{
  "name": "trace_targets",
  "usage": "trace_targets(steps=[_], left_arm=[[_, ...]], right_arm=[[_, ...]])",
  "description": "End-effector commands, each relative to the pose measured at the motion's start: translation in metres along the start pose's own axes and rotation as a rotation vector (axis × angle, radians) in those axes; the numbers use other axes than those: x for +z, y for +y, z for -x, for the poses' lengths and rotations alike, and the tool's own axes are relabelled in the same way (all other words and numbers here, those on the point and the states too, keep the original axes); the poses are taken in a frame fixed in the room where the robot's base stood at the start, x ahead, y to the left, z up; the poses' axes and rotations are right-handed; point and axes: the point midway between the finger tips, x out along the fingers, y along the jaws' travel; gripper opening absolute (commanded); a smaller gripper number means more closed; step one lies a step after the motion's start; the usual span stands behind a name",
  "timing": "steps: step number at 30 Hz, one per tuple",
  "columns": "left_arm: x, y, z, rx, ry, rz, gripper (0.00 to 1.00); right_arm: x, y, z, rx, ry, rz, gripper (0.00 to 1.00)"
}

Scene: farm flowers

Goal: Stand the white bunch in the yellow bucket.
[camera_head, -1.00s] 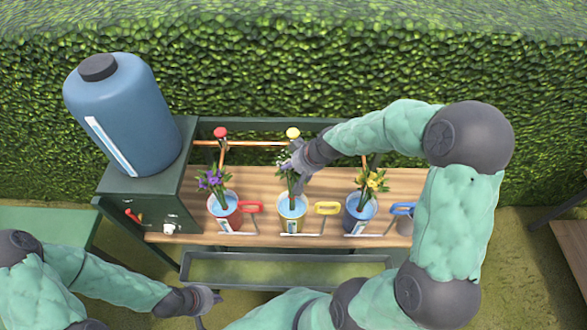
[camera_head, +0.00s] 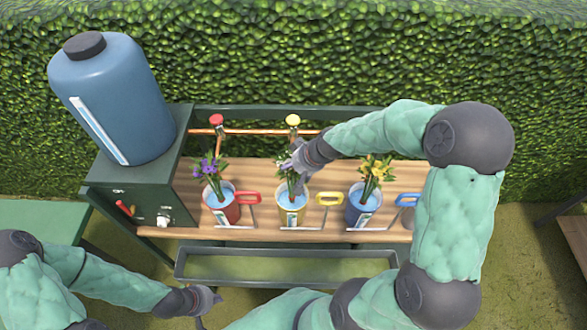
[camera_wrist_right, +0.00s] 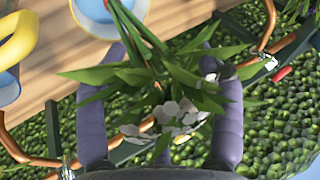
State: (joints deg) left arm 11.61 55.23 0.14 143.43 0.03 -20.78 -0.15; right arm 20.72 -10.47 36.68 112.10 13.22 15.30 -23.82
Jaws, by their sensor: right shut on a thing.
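The white bunch (camera_wrist_right: 165,115) has small white flowers, long green leaves and green stems. In the head view the bunch (camera_head: 285,182) is partly hidden by my right gripper (camera_head: 296,168). That gripper (camera_wrist_right: 160,115) is shut on the bunch, with a dark finger on each side of it. The yellow bucket (camera_head: 291,218) holds blue water and stands in the middle of the row. The stems reach down over its opening, and its rim (camera_wrist_right: 140,8) shows in the wrist view. How deep the stems sit is unclear. My left gripper (camera_head: 205,298) is low at the left, away from the buckets.
The red bucket (camera_head: 225,212) with purple flowers stands left, the blue bucket (camera_head: 362,214) with yellow flowers right. Coloured handles stick out between them. A copper pipe (camera_head: 250,131) with taps runs behind. A blue tank (camera_head: 115,105) stands left; a trough (camera_head: 285,268) lies in front.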

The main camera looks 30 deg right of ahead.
Motion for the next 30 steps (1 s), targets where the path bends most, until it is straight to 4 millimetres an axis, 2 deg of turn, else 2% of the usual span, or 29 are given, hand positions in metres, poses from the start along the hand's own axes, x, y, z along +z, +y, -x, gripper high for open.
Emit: trace_targets(steps=[10, 11, 13, 25, 30], left_arm=[[0.000, -0.001, -0.002, 0.000, 0.000, 0.000, 0.00], [0.000, -0.001, -0.002, 0.000, 0.000, 0.000, 0.00], [0.000, -0.001, -0.002, 0.000, 0.000, 0.000, 0.00], [0.000, -0.001, -0.002, 0.000, 0.000, 0.000, 0.00], [0.000, -0.001, -0.002, 0.000, 0.000, 0.000, 0.00]], right_arm=[[0.000, 0.001, -0.002, 0.000, 0.002, 0.000, 0.09], [0.000, 0.001, -0.002, 0.000, 0.002, 0.000, 0.73], [0.000, 0.001, -0.002, 0.000, 0.002, 0.000, 0.93], [0.001, 0.001, -0.001, 0.000, 0.000, 0.000, 0.95], [0.000, 0.001, 0.014, 0.000, 0.003, 0.000, 0.95]])
